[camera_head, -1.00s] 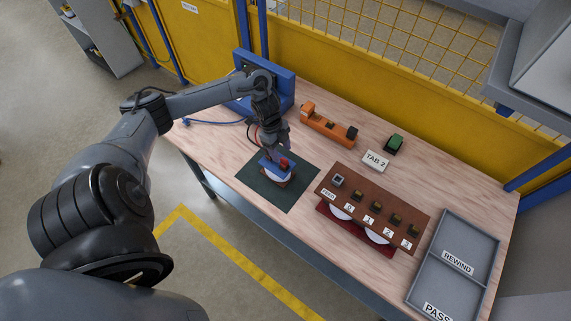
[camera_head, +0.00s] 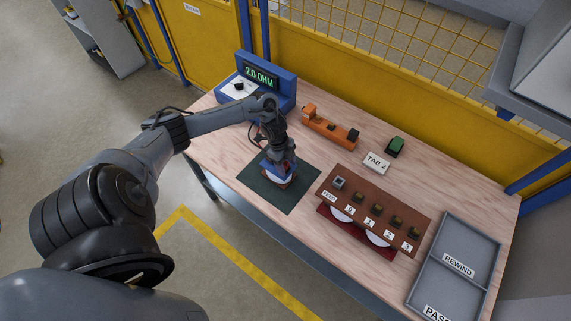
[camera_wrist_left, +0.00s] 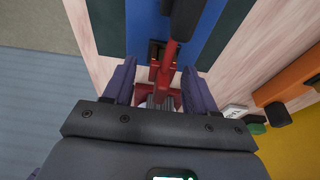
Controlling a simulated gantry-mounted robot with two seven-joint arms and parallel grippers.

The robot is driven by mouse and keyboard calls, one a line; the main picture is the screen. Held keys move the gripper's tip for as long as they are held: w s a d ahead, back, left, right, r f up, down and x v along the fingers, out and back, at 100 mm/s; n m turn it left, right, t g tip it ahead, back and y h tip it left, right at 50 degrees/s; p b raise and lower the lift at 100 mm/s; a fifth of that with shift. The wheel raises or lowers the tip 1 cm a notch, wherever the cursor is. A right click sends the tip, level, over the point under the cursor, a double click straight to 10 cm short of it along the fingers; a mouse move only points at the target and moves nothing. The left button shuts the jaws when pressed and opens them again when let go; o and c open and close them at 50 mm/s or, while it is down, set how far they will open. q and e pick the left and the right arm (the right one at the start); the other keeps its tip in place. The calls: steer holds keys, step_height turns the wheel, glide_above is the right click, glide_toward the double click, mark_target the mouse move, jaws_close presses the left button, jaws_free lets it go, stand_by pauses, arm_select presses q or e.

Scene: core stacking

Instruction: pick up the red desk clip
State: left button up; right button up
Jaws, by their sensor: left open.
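The red desk clip (camera_wrist_left: 166,62) shows in the left wrist view, over a blue block (camera_wrist_left: 208,25) and between my fingers. A dark part sits at its upper end. My left gripper (camera_wrist_left: 158,70) is open, with one finger on each side of the clip; I cannot tell whether they touch it. In the head view my left gripper (camera_head: 281,163) is low over the dark green mat (camera_head: 290,202) and hides most of the clip. The blue block and a pale round part show under it. My right gripper is not in view.
A blue meter (camera_head: 262,76) reading 2.0 OHM stands at the back left. An orange tool (camera_head: 327,127), a green item (camera_head: 395,146) and a TAB 2 sign (camera_head: 376,162) lie behind. A brown rack (camera_head: 372,205) and a grey tray (camera_head: 470,235) are to the right.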

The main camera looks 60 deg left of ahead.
arm_select(q)
steer(key=shift+c, duration=0.2)
jaws_close()
steer(key=shift+r, duration=0.1)
